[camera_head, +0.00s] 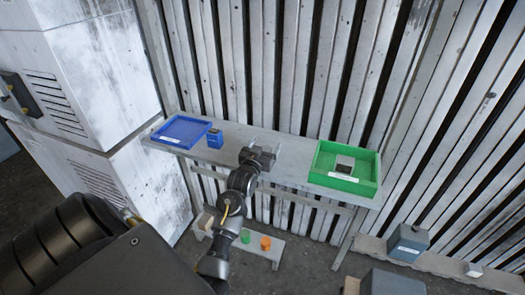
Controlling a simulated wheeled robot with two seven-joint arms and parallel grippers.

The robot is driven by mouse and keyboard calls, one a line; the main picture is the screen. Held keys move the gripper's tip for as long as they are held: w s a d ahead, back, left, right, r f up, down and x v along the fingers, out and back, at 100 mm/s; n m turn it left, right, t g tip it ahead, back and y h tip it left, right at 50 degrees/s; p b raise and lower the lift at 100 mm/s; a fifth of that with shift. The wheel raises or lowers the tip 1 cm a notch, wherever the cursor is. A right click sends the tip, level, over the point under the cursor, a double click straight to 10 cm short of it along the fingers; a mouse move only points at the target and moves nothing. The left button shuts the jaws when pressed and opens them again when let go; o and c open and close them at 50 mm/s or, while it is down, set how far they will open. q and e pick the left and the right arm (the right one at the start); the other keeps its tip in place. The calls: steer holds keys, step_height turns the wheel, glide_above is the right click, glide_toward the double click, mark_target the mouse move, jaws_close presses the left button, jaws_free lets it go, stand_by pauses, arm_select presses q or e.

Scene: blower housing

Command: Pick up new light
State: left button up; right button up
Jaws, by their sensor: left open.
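My left gripper (262,155) is over the middle of the narrow grey table, with its arm reaching up from the lower left. It is open, and I see nothing between its fingers. A small blue block with a dark top (215,138) stands on the table to its left, beside the blue tray (180,131). A small dark and pale block (345,164) lies in the green tray (368,187) to its right. No label that I can read tells which block is the new light. My gripper is apart from both blocks. My right gripper is not in view.
A low shelf (262,259) below holds a green cup (245,236) and an orange cup (265,243). A slatted metal wall (290,70) stands right behind the table. White cabinets (100,75) stand at the left. Grey boxes (408,243) sit at the lower right.

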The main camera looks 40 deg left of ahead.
arm_select(q)
steer(key=c, duration=1.1)
